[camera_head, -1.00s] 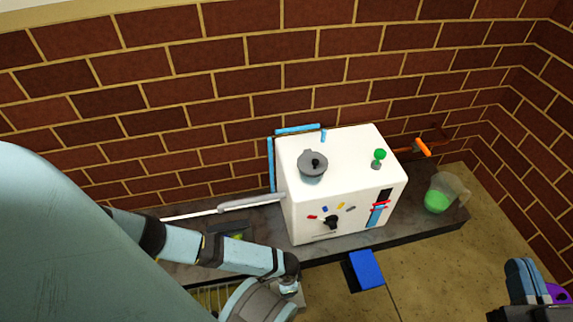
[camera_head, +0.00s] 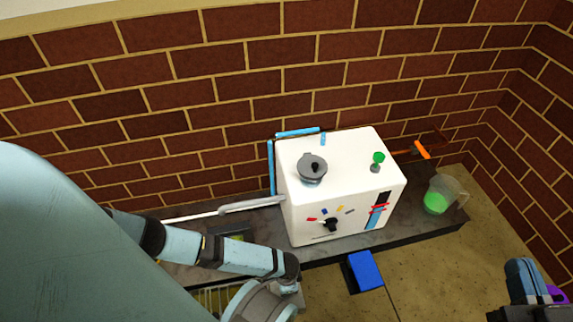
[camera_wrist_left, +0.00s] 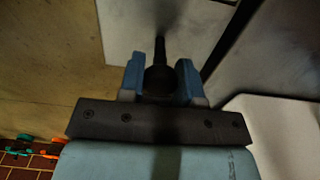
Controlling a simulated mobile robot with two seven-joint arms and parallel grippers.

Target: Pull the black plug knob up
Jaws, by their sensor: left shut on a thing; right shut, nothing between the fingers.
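In the left wrist view, the black plug knob (camera_wrist_left: 160,79) is a dark round knob with a thin black stem against a pale panel. My left gripper (camera_wrist_left: 160,70) has its blue fingers on either side of the knob and is shut on it. In the head view, the knob and my left gripper's fingers are hidden or out of frame; only my left arm shows, at the lower left. My right gripper (camera_head: 528,282) is shut and empty at the lower right, far from the white box.
A white box (camera_head: 340,160) stands on a dark counter (camera_head: 430,232) against the brick wall. It has a grey lid (camera_head: 312,170), a green knob (camera_head: 379,158) and a black front dial (camera_head: 331,224). A jug with green liquid (camera_head: 437,201) stands at right. A blue pad (camera_head: 366,270) lies in front.

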